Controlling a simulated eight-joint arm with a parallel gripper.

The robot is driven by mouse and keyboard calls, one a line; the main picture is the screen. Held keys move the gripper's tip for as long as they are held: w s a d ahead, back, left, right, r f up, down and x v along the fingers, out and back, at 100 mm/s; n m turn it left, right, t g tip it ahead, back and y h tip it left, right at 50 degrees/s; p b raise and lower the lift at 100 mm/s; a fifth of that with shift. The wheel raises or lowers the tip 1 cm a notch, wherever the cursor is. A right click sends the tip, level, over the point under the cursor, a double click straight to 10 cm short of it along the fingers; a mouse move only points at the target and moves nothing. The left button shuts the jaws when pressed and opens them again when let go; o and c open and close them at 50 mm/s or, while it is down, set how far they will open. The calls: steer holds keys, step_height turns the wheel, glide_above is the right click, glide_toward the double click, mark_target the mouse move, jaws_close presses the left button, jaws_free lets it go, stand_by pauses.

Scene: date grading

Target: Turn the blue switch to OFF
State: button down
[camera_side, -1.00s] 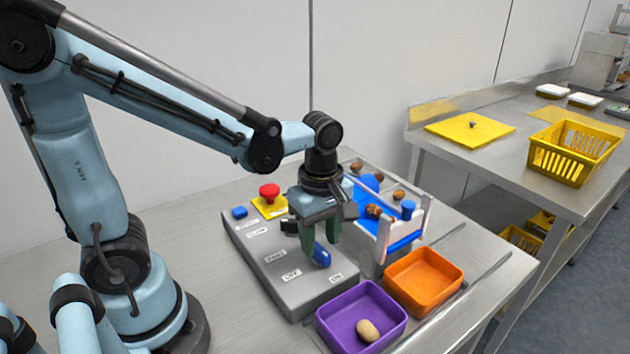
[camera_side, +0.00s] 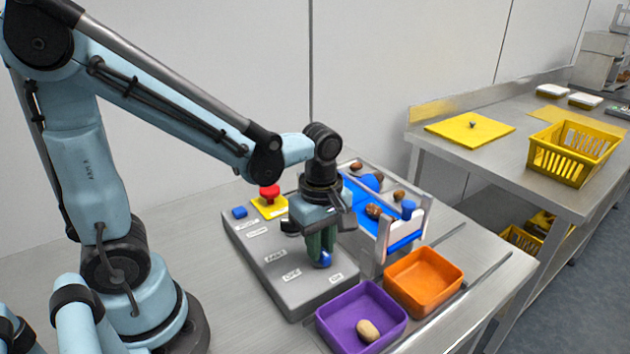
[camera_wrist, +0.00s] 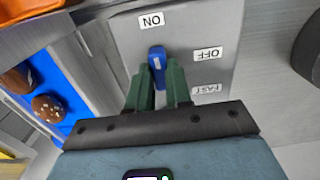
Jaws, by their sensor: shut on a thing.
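The blue switch (camera_side: 322,262) stands on the grey control panel (camera_side: 312,298), near the OFF label (camera_side: 291,274) and the ON label (camera_side: 336,278). My gripper (camera_side: 321,250) is shut on the switch from above, its green fingers hiding part of it. In the wrist view the switch (camera_wrist: 157,60) sits between the two fingertips (camera_wrist: 158,82). Its free end there points towards the ON label (camera_wrist: 152,19), and the OFF label (camera_wrist: 208,53) is to its right.
A red button (camera_side: 269,191) on a yellow base and a small blue button (camera_side: 239,212) are at the panel's back left. A purple tray (camera_side: 330,322) and an orange tray (camera_side: 440,291) stand at the front right.

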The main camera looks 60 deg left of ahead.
steer(key=m, duration=0.4)
steer(key=shift+m, duration=0.4)
steer(key=m, duration=0.4)
steer(key=shift+m, duration=0.3)
steer(key=m, duration=0.4)
steer(key=shift+m, duration=2.2)
steer(key=c, duration=1)
jaws_free()
steer(key=shift+c, duration=0.2)
